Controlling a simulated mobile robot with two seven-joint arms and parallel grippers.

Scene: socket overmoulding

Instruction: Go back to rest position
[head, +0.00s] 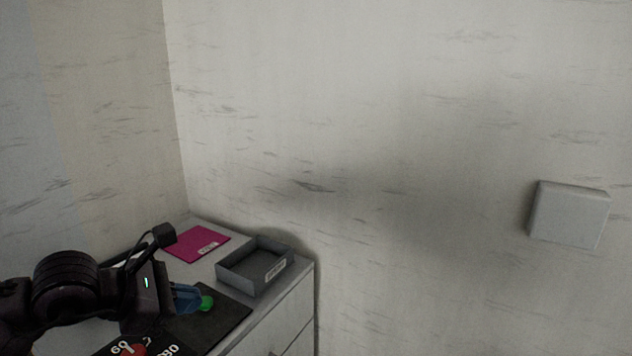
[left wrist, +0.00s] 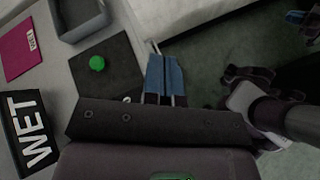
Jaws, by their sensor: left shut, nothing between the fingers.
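My left gripper (head: 188,298) comes in from the left, low in the head view, over the cabinet top. Its blue fingers also show in the left wrist view (left wrist: 164,78). They are together with nothing between them. A green round thing (head: 207,303) lies on a black mat (head: 228,318), just past the fingertips in the head view. In the left wrist view the green thing (left wrist: 97,63) is clearly apart from the fingers.
A grey open tray (head: 229,277) stands near the cabinet's right edge, beside a magenta labelled sheet (head: 192,244). A black WET sign (left wrist: 27,132) lies at the left. A red item (head: 133,350) is at the bottom. Walls stand behind; a white box (head: 569,214) is on the right wall.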

